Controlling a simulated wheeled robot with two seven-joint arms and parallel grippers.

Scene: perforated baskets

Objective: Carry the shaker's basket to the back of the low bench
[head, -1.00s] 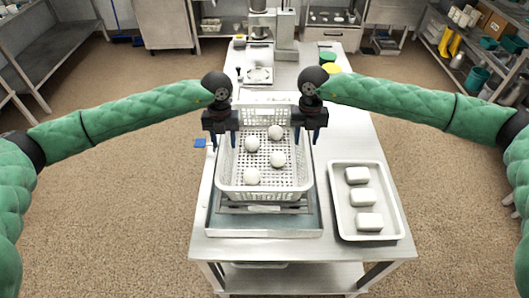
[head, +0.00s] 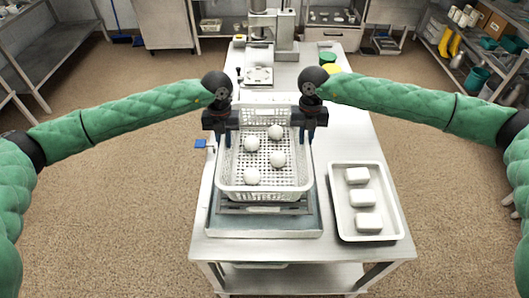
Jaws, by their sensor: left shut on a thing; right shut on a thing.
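A white perforated basket (head: 264,191) with several white balls (head: 278,159) in it is at the middle of the head view. It is above a grey metal shaker (head: 225,222) at the near end of the steel bench (head: 345,258). My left gripper (head: 220,145) is shut on the basket's left rim, and my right gripper (head: 309,140) is shut on its right rim. The fingertips are partly hidden. I cannot tell how large the gap under the basket is.
A white tray (head: 399,225) with white blocks (head: 363,198) lies right of the shaker. Behind the basket are a small plate device (head: 258,76), a press-like machine (head: 284,35), and green and yellow lids (head: 328,57). Shelves (head: 40,50) line the room's sides.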

